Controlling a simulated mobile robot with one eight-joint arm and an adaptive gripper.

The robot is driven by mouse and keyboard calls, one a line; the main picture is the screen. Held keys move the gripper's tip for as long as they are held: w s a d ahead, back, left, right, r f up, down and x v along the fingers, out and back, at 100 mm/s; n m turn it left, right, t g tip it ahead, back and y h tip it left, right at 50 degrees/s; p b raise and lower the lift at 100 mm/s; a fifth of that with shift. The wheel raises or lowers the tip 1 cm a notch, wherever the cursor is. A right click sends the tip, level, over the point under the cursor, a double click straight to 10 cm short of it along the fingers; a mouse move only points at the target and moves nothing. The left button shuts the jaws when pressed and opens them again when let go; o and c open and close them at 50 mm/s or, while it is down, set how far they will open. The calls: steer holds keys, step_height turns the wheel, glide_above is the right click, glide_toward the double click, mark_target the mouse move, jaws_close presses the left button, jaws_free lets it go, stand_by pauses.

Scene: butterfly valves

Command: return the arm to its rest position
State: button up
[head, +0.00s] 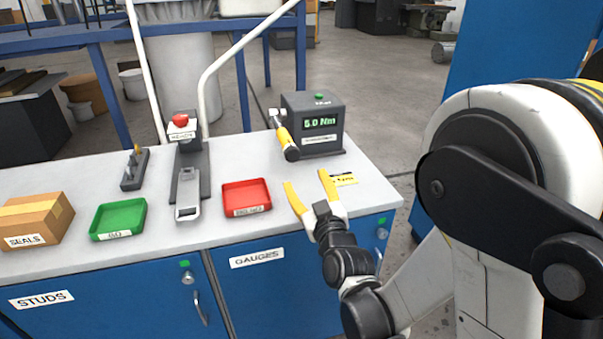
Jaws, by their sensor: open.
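My gripper (309,193) is at the front right of the grey worktop (95,180). Its two yellow-tipped fingers are spread apart with nothing between them. My arm bends down and back from it to the right side of the picture. The gripper is just right of the red tray (246,196) and in front of the torque tester (313,125). It looks apart from both, though its exact height above the worktop is hard to tell.
The tester reads 5.0 Nm and has a yellow-handled tool (286,144) at its side. A green tray (118,218), a SEALS box (36,220), a red-knobbed fixture (187,160) and a small dark block (135,168) stand leftward. A blue cabinet (500,50) rises behind my arm.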

steer(key=shift+s, duration=0.15)
steer(key=shift+d, duration=0.1)
steer(key=s+d+f+m+g+h, duration=0.1)
steer(key=s+d+m+g+h, duration=0.1)
steer(key=s+d+g, duration=0.3)
steer(key=s+d+m+g+h, duration=0.3)
steer(key=s+d, duration=0.9)
steer(key=s, duration=0.8)
steer(key=shift+s+d+f+m+g, duration=0.25)
steer(key=shift+f+m+g, duration=0.2)
steer(key=shift+g, duration=0.75)
